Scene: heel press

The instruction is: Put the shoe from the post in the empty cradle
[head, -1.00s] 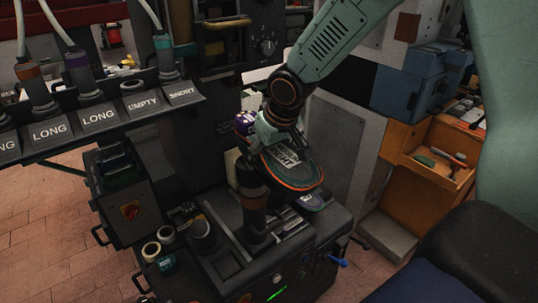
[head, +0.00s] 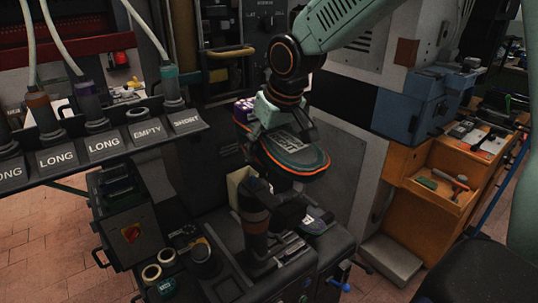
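The shoe (head: 292,153) is dark with a teal and orange rim and hangs sole up, toe to the right. My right gripper (head: 272,128), on the arm from the upper right, is shut on its heel end; its fingertips are partly hidden. The post (head: 255,208), dark with a brown band, stands on the machine below the shoe. Whether they touch is hard to tell. In the rack, the place labelled EMPTY (head: 147,134) has a bare ring (head: 138,115), between LONG (head: 103,146) and SHORT (head: 187,122) places holding hosed tools. No shoe-sized empty cradle is clearly identifiable. My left gripper is out of view.
A purple and white item (head: 243,109) is behind my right gripper. A colourful item (head: 316,221) lies on the machine top, right of the post. An orange cabinet (head: 412,200) with an open drawer stands right.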

